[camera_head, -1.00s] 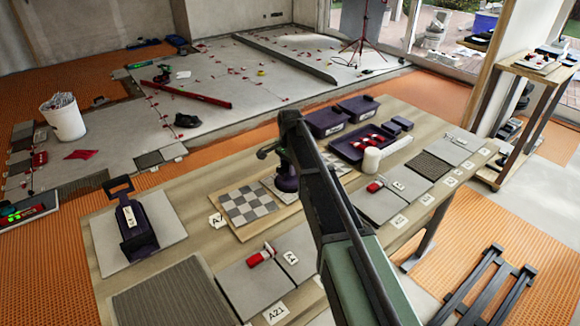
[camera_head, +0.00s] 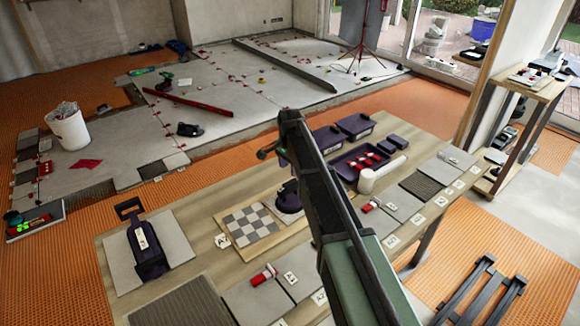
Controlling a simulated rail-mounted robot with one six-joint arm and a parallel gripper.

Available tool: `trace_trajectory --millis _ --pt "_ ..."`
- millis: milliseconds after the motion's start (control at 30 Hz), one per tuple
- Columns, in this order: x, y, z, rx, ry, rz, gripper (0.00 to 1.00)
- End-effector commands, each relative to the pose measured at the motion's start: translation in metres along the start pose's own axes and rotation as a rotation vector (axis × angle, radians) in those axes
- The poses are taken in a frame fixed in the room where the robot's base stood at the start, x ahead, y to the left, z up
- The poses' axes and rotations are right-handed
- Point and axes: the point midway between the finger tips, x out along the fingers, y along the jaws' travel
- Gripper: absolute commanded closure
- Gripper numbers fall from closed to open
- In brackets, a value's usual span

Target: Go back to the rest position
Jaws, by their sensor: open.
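My arm (camera_head: 335,215) rises from the bottom edge across the middle of the worktable, with its dark elbow at the top. A small dark green part juts out left of the elbow. My gripper's fingers do not show; the arm appears to hide them. The worktable (camera_head: 205,215) lies beneath and behind the arm. A dark purple round tool (camera_head: 288,197) stands on it, beside a checkered tile board (camera_head: 250,225), partly covered by the arm. Nothing is visibly held.
A purple hand tool (camera_head: 145,245) stands on a grey tile at the left. Purple bins (camera_head: 355,125), a tray of red pieces (camera_head: 348,172) and a white roll (camera_head: 380,175) are at the back right. A shelf (camera_head: 540,85) stands right. A bucket (camera_head: 67,128) is on the floor.

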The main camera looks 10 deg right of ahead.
Motion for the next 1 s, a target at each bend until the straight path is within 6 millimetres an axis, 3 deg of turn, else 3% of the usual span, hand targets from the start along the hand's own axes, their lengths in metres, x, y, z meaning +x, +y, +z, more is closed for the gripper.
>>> trace_trajectory --millis 33,267,367,400,467,500,600,700,833,1000 --pt "-0.007 0.000 0.000 0.000 0.000 0.000 0.47" --pt "-0.004 0.000 0.000 -0.008 0.000 0.000 0.47" --pt "-0.004 0.001 0.001 -0.123 0.000 0.000 0.47" --pt "-0.004 0.009 0.005 -0.223 0.000 0.000 0.47" --pt "-0.004 0.049 0.027 -0.426 0.000 0.001 0.47" --pt "-0.004 0.085 0.046 -0.576 0.000 0.001 0.47" --pt "-0.004 0.166 0.090 -0.877 0.000 0.001 0.47" --pt "-0.004 0.228 0.124 -1.046 0.000 0.001 0.47" --pt "-0.004 0.268 0.145 -1.079 0.001 0.001 0.47" --pt "-0.004 0.270 0.146 -1.077 0.000 0.001 0.47"
